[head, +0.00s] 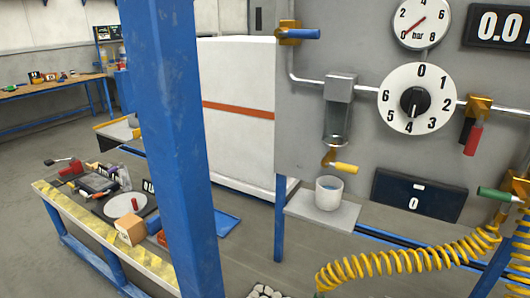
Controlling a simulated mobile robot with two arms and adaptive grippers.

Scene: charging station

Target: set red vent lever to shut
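The red vent lever (473,139) is at the right of the grey panel. It hangs down from a brass valve (481,106) on the horizontal pipe, roughly crosswise to the pipe. A black part shows beside it on the left. I cannot read any open or shut marking at the valve. Neither of my grippers is in the head view, and nothing touches the lever.
The panel (300,110) also carries a blue lever (303,34), a yellow lever (344,168), a green lever (494,193) and a numbered dial (413,98). A yellow coiled hose (400,262) hangs below. A blue post (170,130) stands in front, left of centre.

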